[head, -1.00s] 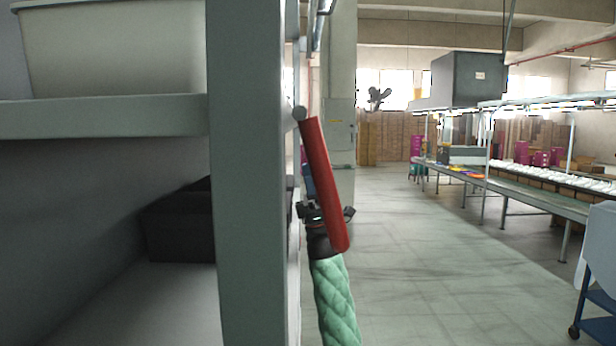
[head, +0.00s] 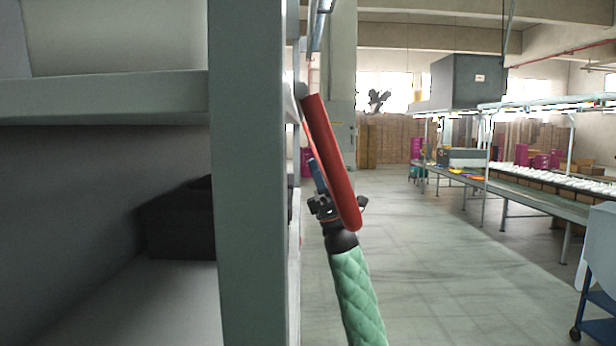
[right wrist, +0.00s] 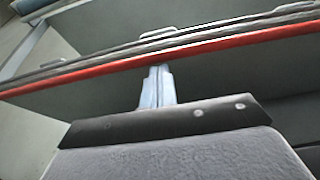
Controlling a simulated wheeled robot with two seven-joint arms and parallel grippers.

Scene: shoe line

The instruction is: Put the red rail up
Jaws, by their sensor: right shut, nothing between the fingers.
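The red rail (head: 332,160) shows in the head view beside the grey shelf post. It slants from its upper end by the shelf down to a rounded lower end on the right. In the right wrist view the red rail (right wrist: 95,68) crosses the whole picture as a long red bar. My right gripper (head: 318,178) is behind and below the rail in the head view, partly hidden by it. In the right wrist view its closed fingers (right wrist: 158,72) reach to the rail's lower edge, with nothing between them. I cannot tell whether they touch it. My left gripper is not in view.
The grey shelf post (head: 247,180) stands close on the left. A dark bin (head: 180,228) sits on the lower shelf and a pale bin (head: 115,35) on the upper. The floor (head: 430,260) to the right is open, with long benches (head: 540,200) beyond.

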